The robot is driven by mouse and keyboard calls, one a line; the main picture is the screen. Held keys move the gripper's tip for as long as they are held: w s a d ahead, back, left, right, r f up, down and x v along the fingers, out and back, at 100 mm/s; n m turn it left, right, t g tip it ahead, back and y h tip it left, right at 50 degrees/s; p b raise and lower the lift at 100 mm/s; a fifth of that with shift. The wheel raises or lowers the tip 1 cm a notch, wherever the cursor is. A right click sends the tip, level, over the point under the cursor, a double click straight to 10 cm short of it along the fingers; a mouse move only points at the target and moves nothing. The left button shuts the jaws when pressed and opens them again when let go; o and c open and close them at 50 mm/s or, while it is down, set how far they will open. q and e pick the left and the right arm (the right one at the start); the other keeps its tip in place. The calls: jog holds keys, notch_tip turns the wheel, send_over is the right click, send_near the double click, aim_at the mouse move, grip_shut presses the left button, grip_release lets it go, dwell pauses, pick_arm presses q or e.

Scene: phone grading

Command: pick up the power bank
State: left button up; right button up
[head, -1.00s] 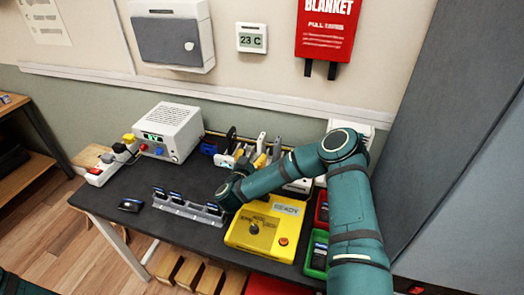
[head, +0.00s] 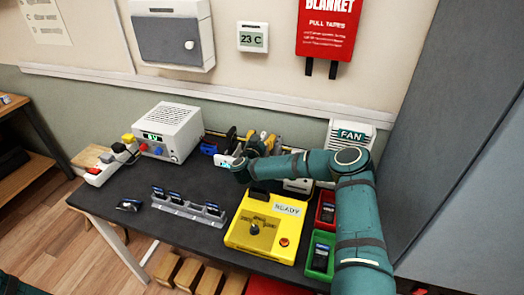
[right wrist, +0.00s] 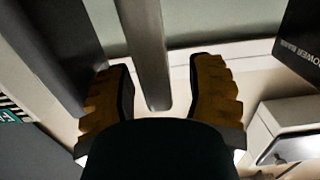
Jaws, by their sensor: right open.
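A dark block lettered POWER BANK (right wrist: 298,45) shows at the upper right of the right wrist view, partly cut off and outside my fingers. My right gripper (right wrist: 160,85) is open, with its yellow fingers on either side of a narrow grey upright piece (right wrist: 146,45). I cannot tell whether they touch it. In the head view my right gripper (head: 260,143) is at the row of upright items at the back of the table, which it partly hides. I cannot pick out the power bank there. My left gripper is not in view.
A yellow READY box (head: 250,232), a phone rack (head: 187,208) and red (head: 325,212) and green (head: 320,255) bins stand in front. A white fan box (head: 350,136) is to the right. A grey-white power supply (head: 168,133) is at the back left.

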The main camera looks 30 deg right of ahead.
grip_shut()
jog(key=shift+r, duration=0.1)
dwell(0.3)
